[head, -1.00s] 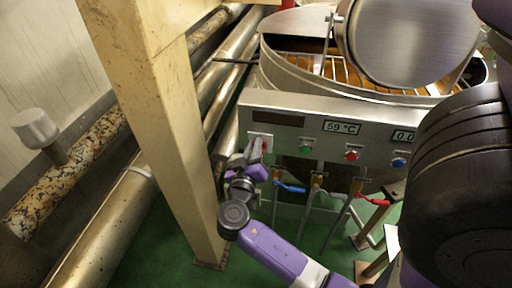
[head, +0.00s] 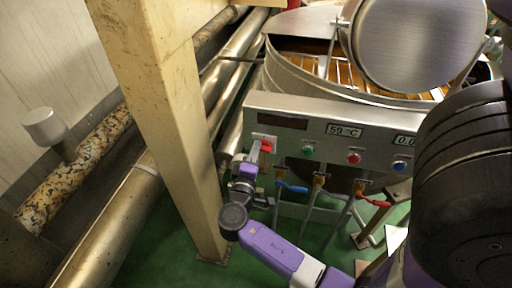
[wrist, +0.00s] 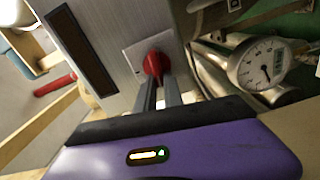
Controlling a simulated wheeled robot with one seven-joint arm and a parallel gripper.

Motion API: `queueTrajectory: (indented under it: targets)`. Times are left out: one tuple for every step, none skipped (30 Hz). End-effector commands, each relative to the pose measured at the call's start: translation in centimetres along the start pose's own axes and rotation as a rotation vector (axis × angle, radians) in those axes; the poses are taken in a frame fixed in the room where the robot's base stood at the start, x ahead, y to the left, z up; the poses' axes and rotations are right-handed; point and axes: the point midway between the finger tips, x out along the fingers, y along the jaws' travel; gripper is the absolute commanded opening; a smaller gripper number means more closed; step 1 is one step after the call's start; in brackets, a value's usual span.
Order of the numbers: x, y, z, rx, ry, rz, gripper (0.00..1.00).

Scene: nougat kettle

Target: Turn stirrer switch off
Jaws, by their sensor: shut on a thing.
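The stirrer switch (head: 266,146) is a red knob on a pale square plate at the left end of the kettle's steel control panel. In the wrist view the red knob (wrist: 156,65) sits at the tips of my gripper's two grey fingers. My gripper (head: 255,153) reaches up to it from below in the head view. The fingers (wrist: 159,84) are shut on the red knob, one on each side. The fingers hide part of the knob, so its exact setting is hard to read.
Green (head: 307,149), red (head: 353,158) and blue buttons sit to the right on the panel, with a 59 °C display (head: 344,131). Valves with blue and red handles hang below. A beige post (head: 178,130) stands left of my arm. A pressure gauge (wrist: 262,64) is near my gripper.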

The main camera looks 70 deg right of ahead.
Motion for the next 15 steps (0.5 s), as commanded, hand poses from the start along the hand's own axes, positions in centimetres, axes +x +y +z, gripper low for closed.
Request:
queueTrajectory:
  targets:
    - [-0.09,-0.03,-0.06,-0.028,0.001,-0.002,0.00]
    - [-0.09,-0.05,-0.06,-0.044,0.001,-0.002,0.00]
    - [-0.09,-0.09,-0.06,-0.063,0.001,-0.002,0.00]
    - [-0.09,-0.13,-0.06,-0.076,0.001,-0.002,0.00]
    - [-0.09,-0.16,-0.05,-0.089,0.001,-0.002,0.00]
    - [-0.09,-0.21,-0.05,-0.103,0.001,-0.002,0.00]
    - [-0.09,-0.24,-0.04,-0.112,0.002,-0.001,0.00]
    - [-0.09,-0.27,-0.04,-0.121,0.002,-0.002,0.00]
    - [-0.09,-0.30,-0.04,-0.131,0.002,-0.002,0.00]
    - [-0.09,-0.32,-0.04,-0.137,0.002,-0.001,0.00]
    - [-0.09,-0.34,-0.03,-0.142,0.002,-0.002,0.00]
    - [-0.09,-0.36,-0.03,-0.148,0.002,-0.001,0.00]
    - [-0.09,-0.37,-0.03,-0.151,0.002,-0.002,0.00]
    - [-0.09,-0.39,-0.03,-0.154,0.002,-0.002,0.00]
    - [-0.09,-0.40,-0.03,-0.157,0.002,-0.002,0.00]
